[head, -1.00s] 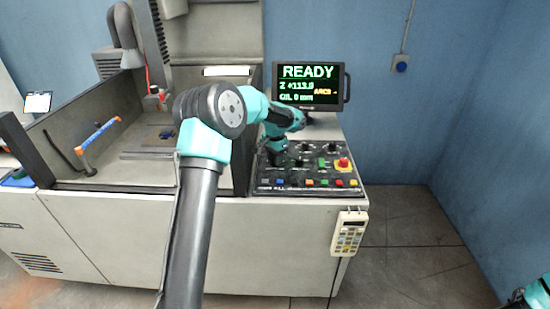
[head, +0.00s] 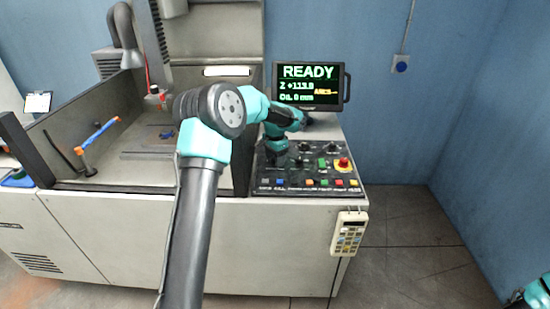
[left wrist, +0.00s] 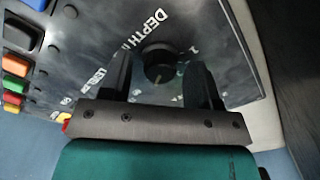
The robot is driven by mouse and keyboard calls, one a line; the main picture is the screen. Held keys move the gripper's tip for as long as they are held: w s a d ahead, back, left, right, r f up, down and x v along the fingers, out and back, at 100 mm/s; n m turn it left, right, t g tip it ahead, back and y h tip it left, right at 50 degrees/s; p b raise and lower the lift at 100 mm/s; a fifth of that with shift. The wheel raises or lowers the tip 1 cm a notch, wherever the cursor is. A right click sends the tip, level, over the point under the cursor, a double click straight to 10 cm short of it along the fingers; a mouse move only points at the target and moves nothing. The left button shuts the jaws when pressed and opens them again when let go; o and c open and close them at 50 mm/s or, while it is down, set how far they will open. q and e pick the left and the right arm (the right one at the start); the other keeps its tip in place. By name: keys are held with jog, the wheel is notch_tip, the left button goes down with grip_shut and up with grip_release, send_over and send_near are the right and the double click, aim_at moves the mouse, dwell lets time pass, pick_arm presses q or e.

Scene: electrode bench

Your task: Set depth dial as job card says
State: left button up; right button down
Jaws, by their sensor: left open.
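The black depth dial (left wrist: 158,66) shows in the left wrist view on the dark control panel (head: 310,172), beside the printed word DEPTH. It has a pale pointer mark. My left gripper (left wrist: 160,82) is open, with one finger on each side of the dial; I cannot tell whether they touch it. In the head view my left gripper (head: 276,158) is over the panel's left part and hides the dial. A small white card (head: 38,102) stands at the far left, its writing too small to read. My right gripper is not clearly in view, only part of my right arm at the lower right corner.
A screen (head: 309,86) behind the panel reads READY. A red emergency button (head: 343,163) and several coloured buttons sit on the panel. A beige handset (head: 349,234) hangs at the cabinet's front right. A walled machine tank (head: 110,190) lies left of the panel.

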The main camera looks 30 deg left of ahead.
pick_arm(q)
jog(key=shift+r, duration=0.1)
notch_tip(320, 180, up, 17)
dwell(0.8)
jog(key=shift+r, duration=0.1)
